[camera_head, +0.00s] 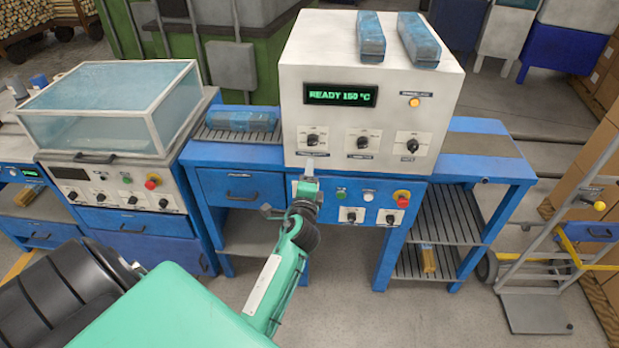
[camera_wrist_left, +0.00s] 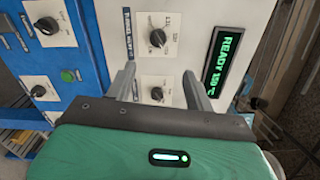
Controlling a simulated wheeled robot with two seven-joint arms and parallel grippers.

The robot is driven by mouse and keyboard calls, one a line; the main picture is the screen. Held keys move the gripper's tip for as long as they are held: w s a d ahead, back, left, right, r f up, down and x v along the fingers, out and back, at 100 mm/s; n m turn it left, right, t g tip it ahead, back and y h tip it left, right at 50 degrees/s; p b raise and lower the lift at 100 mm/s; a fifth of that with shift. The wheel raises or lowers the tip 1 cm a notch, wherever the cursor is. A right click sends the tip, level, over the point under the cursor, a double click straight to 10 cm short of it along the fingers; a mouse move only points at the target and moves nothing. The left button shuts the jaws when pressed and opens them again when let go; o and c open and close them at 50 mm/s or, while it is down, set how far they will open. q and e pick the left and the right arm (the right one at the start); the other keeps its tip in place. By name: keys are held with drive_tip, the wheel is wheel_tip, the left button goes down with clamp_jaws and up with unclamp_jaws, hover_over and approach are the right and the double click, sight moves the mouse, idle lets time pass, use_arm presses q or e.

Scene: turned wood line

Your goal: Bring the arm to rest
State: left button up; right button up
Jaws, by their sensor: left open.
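My left arm is green and reaches in from the bottom of the head view. Its gripper (camera_head: 309,172) is in front of the white machine (camera_head: 440,115), just below the leftmost knob (camera_head: 313,140). In the left wrist view the gripper (camera_wrist_left: 161,82) is open, its two grey fingers spread toward the panel with nothing held. The panel's middle knob (camera_wrist_left: 157,93) shows between the fingers there; I cannot tell whether anything touches. The display (camera_head: 340,95) reads READY 150 °C. My right gripper is in neither view.
Blue packages lie on the machine top (camera_head: 371,38) and on the rack (camera_head: 240,119) at its left. A glass-topped cabinet (camera_head: 110,110) stands left. A lower panel (camera_head: 375,202) with buttons is close beside the arm. A hand truck (camera_head: 560,235) stands right. Floor in front is clear.

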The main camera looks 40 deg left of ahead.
use_arm(q)
drive_tip(key=s+d+f+n+g+h, duration=0.1)
drive_tip(key=d+f+g+h, duration=0.15)
drive_tip(key=f, duration=0.95)
drive_tip(key=s+d+f+n+g+h, duration=0.15)
drive_tip(key=d+f, duration=0.25)
drive_tip(key=f, duration=0.7)
drive_tip(key=s+d+f+n+g+h, duration=0.1)
drive_tip(key=s+d+f, duration=0.1)
drive_tip(key=s+f, duration=0.45)
drive_tip(key=s+d+f+n+g+h, duration=0.1)
drive_tip(key=s+d+f+h, duration=0.15)
drive_tip(key=f, duration=0.75)
drive_tip(key=s+d+f+n+g+h, duration=0.1)
drive_tip(key=s+f+n+g, duration=0.15)
drive_tip(key=s+f, duration=0.65)
drive_tip(key=s+d+f+n+g, duration=0.1)
drive_tip(key=s+d+f+g, duration=0.15)
drive_tip(key=s+f, duration=0.65)
drive_tip(key=s+f+n+g, duration=0.1)
drive_tip(key=s, duration=1)
drive_tip(key=s+a+f+n+g, duration=0.1)
drive_tip(key=s+f+n+g, duration=0.1)
drive_tip(key=s, duration=0.9)
drive_tip(key=shift+s+a+f+g, duration=0.2)
drive_tip(key=shift+s+g, duration=0.1)
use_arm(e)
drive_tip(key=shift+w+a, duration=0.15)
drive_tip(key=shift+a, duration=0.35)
